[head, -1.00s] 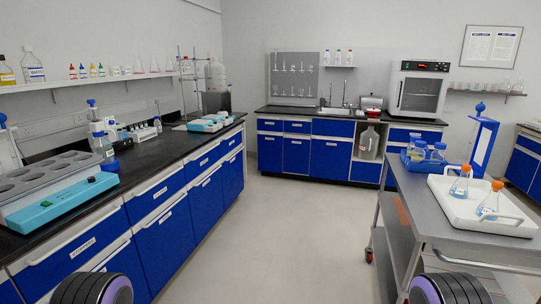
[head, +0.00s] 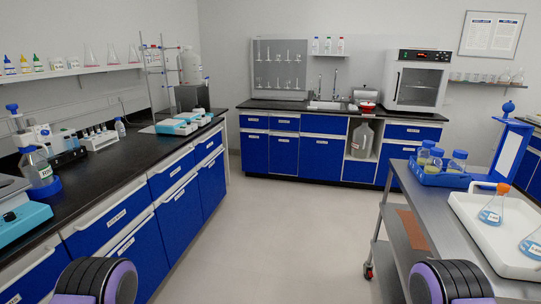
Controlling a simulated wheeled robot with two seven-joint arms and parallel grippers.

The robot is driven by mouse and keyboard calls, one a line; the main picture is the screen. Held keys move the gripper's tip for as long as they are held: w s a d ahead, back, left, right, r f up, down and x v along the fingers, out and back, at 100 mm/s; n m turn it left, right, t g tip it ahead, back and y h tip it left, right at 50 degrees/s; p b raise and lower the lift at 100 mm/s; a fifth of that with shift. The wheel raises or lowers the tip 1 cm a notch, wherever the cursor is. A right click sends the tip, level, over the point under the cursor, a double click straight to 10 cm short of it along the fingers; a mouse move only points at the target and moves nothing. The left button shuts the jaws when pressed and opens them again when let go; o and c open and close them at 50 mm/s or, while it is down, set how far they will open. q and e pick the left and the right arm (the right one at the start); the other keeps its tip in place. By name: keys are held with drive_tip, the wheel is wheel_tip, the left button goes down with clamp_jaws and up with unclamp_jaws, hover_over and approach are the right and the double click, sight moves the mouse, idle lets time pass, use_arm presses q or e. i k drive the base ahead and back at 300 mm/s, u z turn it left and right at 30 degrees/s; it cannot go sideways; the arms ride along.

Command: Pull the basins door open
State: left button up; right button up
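The sink basin (head: 328,106) is set in the black counter along the back wall, with taps behind it. Below it is a closed blue cabinet door (head: 322,158) with a white label, under a narrow blue panel (head: 324,124). Two more closed blue doors (head: 284,155) (head: 254,152) stand to its left. All are across the room, well ahead of me. Rounded black and purple parts of my arms show at the bottom left and bottom right. My gripper fingers are not in view.
A long bench (head: 135,149) with blue cabinets runs along the left. A steel cart (head: 422,196) stands at the right, holding a white tray (head: 510,262) and a blue bottle rack (head: 440,178). Clear floor (head: 262,225) lies between them, up to the back cabinets.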

sight(255, 143)
drive_tip(key=z, duration=0.1)
drive_tip(key=i, duration=5.2)
drive_tip(key=u, duration=0.2)
drive_tip(key=i, duration=0.95)
drive_tip(key=u, duration=0.15)
